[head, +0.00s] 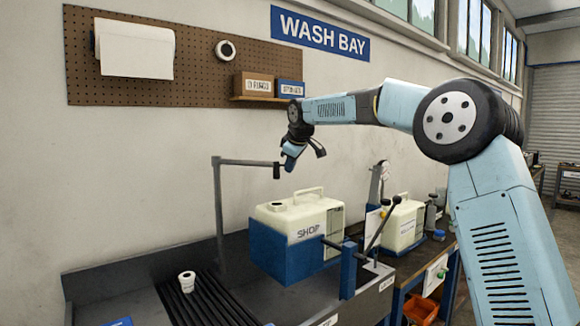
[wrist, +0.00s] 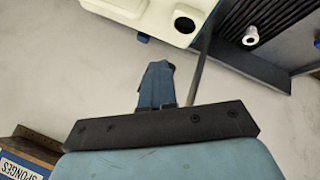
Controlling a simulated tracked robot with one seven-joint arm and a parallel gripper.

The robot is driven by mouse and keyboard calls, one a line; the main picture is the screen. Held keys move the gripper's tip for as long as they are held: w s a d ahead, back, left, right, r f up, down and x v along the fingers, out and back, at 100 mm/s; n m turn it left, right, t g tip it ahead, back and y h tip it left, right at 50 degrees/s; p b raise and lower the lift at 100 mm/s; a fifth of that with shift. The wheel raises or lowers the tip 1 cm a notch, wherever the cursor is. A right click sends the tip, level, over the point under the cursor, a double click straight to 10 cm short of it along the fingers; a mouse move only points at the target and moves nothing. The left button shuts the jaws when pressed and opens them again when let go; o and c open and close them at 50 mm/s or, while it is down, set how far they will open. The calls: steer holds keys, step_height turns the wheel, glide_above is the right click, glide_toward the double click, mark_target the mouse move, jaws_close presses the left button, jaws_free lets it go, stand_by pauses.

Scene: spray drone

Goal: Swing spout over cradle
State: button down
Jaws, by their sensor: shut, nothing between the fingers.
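The spout (head: 245,162) is a dark pipe with an upright post at the left and a horizontal arm ending in a short downward tip. In the head view its tip appears above the filler hole of the cream tank (head: 318,217), marked SHOP; exact alignment is unclear. The tank sits in a blue cradle (head: 275,255). My gripper (head: 289,160) is shut and empty, close by the spout's tip; I cannot tell whether they touch. In the wrist view the gripper (wrist: 156,85) appears beside the spout (wrist: 200,70), whose end is hidden behind it. The tank's open hole shows there (wrist: 184,24).
A white cap-like part (head: 187,281) stands on the dark slatted rack (head: 205,305) left of the tank. A lever (head: 376,228) stands right of the cradle. A second cream container (head: 405,225) is beyond it. A pegboard shelf with boxes (head: 254,85) is on the wall.

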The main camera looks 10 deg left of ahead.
steer(key=s+d+r, duration=0.3)
steer(key=s+r, duration=0.5)
steer(key=s, duration=0.1)
steer(key=s+d+f+m+h, duration=0.2)
steer(key=s+d+f+m, duration=0.15)
steer(key=s+d, duration=0.8)
steer(key=s+d+f+m, duration=0.3)
steer(key=s+d+f, duration=0.2)
steer(key=s, duration=0.5)
steer(key=s+d+f+m+h, duration=0.1)
steer(key=s+d+f+m, duration=0.3)
steer(key=s+d+f, duration=0.2)
steer(key=s+d+f+m+g, duration=0.1)
steer(key=s+d+f+m, duration=0.3)
steer(key=s+d, duration=0.5)
steer(key=s+f, duration=0.2)
steer(key=s, duration=0.3)
steer(key=shift+s+d, duration=0.2)
steer(key=shift+d, duration=0.1)
steer(key=shift+a, duration=0.15)
